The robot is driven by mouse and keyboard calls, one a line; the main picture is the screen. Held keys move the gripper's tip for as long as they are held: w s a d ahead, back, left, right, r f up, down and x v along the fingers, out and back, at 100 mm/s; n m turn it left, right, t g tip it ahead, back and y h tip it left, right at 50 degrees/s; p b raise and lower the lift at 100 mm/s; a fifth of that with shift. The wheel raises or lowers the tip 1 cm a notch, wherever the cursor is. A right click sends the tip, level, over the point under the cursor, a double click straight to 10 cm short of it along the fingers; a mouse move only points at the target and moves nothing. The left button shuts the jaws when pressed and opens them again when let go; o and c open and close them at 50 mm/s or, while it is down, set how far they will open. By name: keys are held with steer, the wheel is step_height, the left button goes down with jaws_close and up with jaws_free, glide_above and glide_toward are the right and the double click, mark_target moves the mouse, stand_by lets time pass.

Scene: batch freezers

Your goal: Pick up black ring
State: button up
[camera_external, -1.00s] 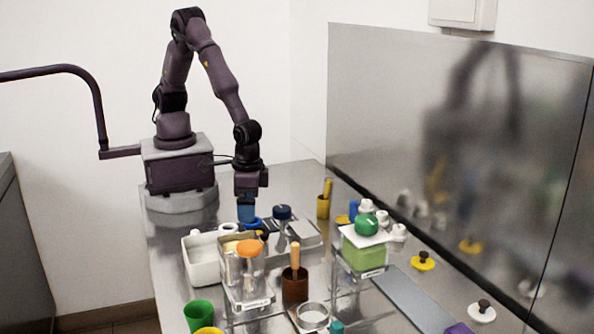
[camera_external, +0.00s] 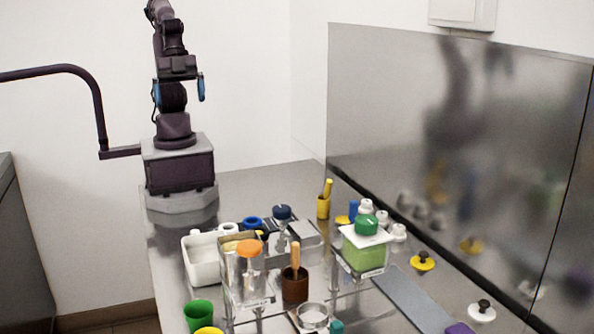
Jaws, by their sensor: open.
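I cannot make out a black ring for certain. A small dark shape (camera_external: 265,230) beside the blue ring (camera_external: 251,223) is partly hidden and too small to identify. A white ring (camera_external: 228,228) lies left of the blue one, by the white bin.
A white bin (camera_external: 198,270), an orange-lidded clear container (camera_external: 244,285), a brown cup (camera_external: 295,286) and a green container (camera_external: 362,254) crowd the table. A yellow cup (camera_external: 323,208) stands behind. A metal panel (camera_external: 400,120) borders the right. The back-left tabletop is clear.

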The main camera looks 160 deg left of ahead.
steer(key=shift+s+d+r+t, duration=0.1)
steer(key=shift+r+t, duration=0.1)
steer(key=shift+r, duration=0.15)
steer(key=shift+s+d+r+t, duration=0.1)
steer(key=shift+r+t, duration=0.1)
steer(key=shift+r, duration=0.15)
steer(key=shift+c, duration=0.2)
steer(key=c, duration=0.3)
